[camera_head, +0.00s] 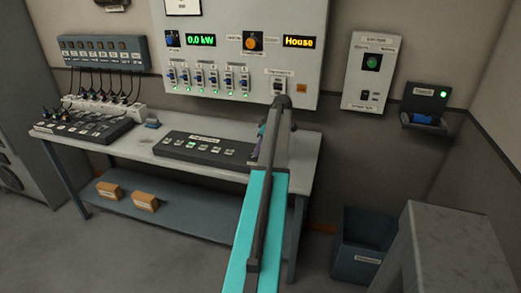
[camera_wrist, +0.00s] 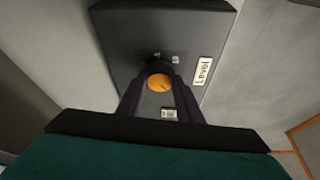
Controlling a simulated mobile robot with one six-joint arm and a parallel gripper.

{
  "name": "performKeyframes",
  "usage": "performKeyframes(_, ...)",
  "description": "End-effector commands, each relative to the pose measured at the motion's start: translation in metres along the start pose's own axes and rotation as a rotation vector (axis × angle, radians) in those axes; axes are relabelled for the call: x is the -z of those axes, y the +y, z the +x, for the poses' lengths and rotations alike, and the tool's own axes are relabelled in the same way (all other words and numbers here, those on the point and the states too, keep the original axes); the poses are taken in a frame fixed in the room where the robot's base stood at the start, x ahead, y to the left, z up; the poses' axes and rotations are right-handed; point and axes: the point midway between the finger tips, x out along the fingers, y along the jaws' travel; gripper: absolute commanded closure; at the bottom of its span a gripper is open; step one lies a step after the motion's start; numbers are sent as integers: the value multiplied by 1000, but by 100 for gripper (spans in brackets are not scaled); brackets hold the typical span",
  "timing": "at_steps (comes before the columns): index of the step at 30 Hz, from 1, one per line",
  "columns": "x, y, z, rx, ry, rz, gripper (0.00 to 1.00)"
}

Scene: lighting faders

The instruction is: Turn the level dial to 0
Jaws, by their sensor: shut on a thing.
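The level dial (camera_wrist: 159,82) is a round orange knob on a dark box (camera_wrist: 125,25) with a white plate (camera_wrist: 203,71) reading "Level". My gripper (camera_wrist: 161,80) has its two dark fingers on either side of the knob, shut on it. Small pale marks sit just above the knob; they are too small to read. A small display (camera_wrist: 168,113) shows between the fingers, also too small to read. In the head view my arm reaches to the right end of the bench, and the dial is hidden there.
The bench (camera_head: 150,151) carries a dark button console (camera_head: 207,147) and a fader desk (camera_head: 85,129). A wall panel (camera_head: 215,20) with switches and another orange knob (camera_head: 252,41) stands behind. A blue bin (camera_head: 360,245) and a grey block (camera_head: 447,235) are at right.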

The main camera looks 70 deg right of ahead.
Motion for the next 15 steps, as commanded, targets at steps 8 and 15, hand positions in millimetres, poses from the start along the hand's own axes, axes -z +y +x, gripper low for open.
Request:
performKeyframes(8, -2, 1, 1, 54, -5, -118, 90)
performKeyframes(15, -3, 0, 1, 66, -6, -146, 90)
